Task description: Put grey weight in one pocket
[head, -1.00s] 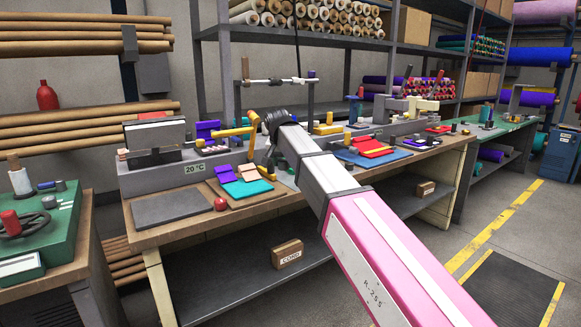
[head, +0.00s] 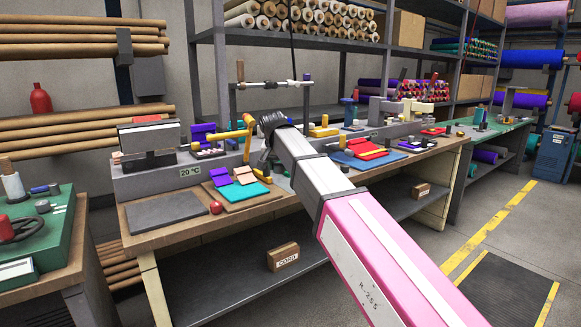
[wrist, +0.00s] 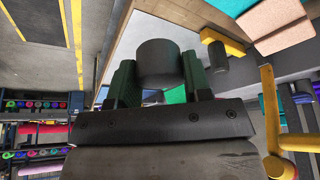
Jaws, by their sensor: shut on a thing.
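The grey weight (wrist: 158,62), a short dark grey cylinder, is between the two dark green fingers of my gripper (wrist: 159,78) in the wrist view. The gripper is shut on it and holds it beyond the bench edge or above the bench; I cannot tell the exact height. In the head view my arm reaches to the bench and largely hides the gripper and weight. Felt pieces that look like pockets, purple (head: 219,177), pink (head: 246,176) and teal (head: 240,193), lie on a brown board left of my arm. The pink piece (wrist: 276,25) also shows in the wrist view, upper right.
A yellow arm-like fixture (head: 232,135) stands just left of my wrist. A red ball (head: 215,207) sits beside the brown board. A grey mat (head: 166,212) at the left is bare. Right of my arm, red and yellow felt lies on a blue mat (head: 385,164).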

